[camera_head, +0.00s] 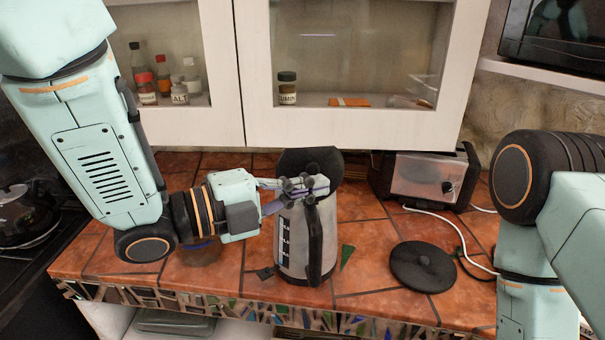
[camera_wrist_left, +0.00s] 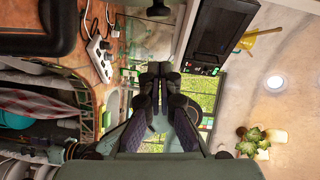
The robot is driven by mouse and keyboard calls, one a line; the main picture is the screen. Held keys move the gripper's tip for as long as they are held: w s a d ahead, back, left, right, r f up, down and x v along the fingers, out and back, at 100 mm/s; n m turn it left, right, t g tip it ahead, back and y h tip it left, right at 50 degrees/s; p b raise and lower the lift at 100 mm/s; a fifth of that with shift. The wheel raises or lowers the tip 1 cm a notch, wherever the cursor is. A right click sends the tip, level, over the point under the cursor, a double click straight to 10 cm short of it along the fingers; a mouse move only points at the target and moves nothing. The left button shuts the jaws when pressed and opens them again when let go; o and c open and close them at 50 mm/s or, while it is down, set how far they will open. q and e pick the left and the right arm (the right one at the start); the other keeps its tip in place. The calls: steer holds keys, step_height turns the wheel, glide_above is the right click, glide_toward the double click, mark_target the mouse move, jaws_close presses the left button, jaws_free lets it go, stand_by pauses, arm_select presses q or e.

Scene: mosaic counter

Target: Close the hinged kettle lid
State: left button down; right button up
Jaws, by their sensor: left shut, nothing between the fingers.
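The kettle (camera_head: 292,245) stands upright on the counter in the head view, pale metal with a black handle on its near right side. Its dark lid (camera_head: 308,158) appears raised at the top, standing up behind the opening. My left gripper (camera_head: 322,186) comes in from the left across the kettle's top, in front of the lid and above the handle. Its fingers are shut and empty; whether they touch the kettle or lid I cannot tell. The left wrist view shows the fingers (camera_wrist_left: 160,78) close together; I cannot make out the kettle there. My right gripper is out of view.
White cabinets (camera_head: 350,125) hang above the counter's back. The wrist view shows a power strip (camera_wrist_left: 98,52).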

arm_select(q)
steer(key=w, duration=0.2)
steer(key=w+a, duration=0.1)
steer(key=w, duration=0.1)
steer(key=shift+f+p, duration=0.3)
steer(key=shift+f, duration=0.05)
steer(key=shift+s, duration=0.2)
steer(key=shift+w+a+r, duration=0.1)
steer(key=shift+a, duration=0.05)
